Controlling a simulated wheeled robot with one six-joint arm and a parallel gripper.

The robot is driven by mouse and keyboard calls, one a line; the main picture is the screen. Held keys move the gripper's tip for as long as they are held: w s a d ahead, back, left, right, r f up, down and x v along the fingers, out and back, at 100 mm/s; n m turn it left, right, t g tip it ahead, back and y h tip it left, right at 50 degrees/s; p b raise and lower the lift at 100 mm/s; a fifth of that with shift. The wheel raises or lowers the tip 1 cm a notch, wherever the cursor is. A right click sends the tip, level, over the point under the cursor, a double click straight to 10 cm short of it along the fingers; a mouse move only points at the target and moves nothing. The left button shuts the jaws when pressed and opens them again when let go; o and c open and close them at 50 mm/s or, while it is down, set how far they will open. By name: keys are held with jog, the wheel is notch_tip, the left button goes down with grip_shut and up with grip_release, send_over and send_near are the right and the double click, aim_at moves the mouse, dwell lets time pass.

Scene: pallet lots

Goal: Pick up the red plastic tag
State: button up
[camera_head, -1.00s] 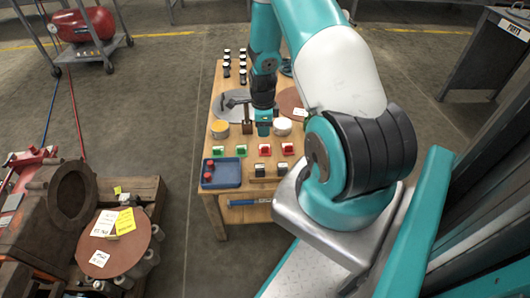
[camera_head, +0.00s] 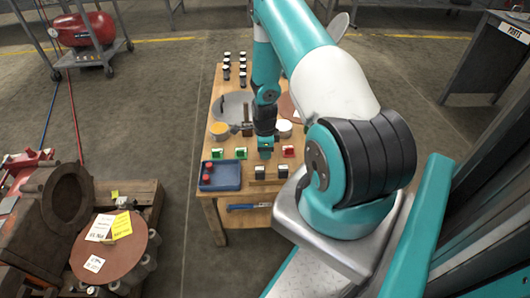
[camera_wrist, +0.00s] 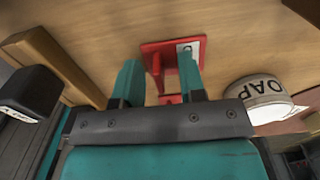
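A red plastic tag (camera_wrist: 158,62), a flat red plate with an upright fin and a white label, lies on the wooden tabletop in the wrist view. My gripper (camera_wrist: 158,82) is open, with one teal finger on each side of the fin. The fingers appear apart from the fin. In the head view my gripper (camera_head: 265,153) points down over the row of tags and hides the spot below it.
Two green tags (camera_head: 217,153) sit left of my gripper. A blue tray (camera_head: 222,184) with red items and a wooden rack with black blocks (camera_head: 259,173) stand nearer. A white-lidded tin (camera_head: 284,126) is close behind; it also shows in the wrist view (camera_wrist: 258,92).

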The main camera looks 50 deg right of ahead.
grip_shut()
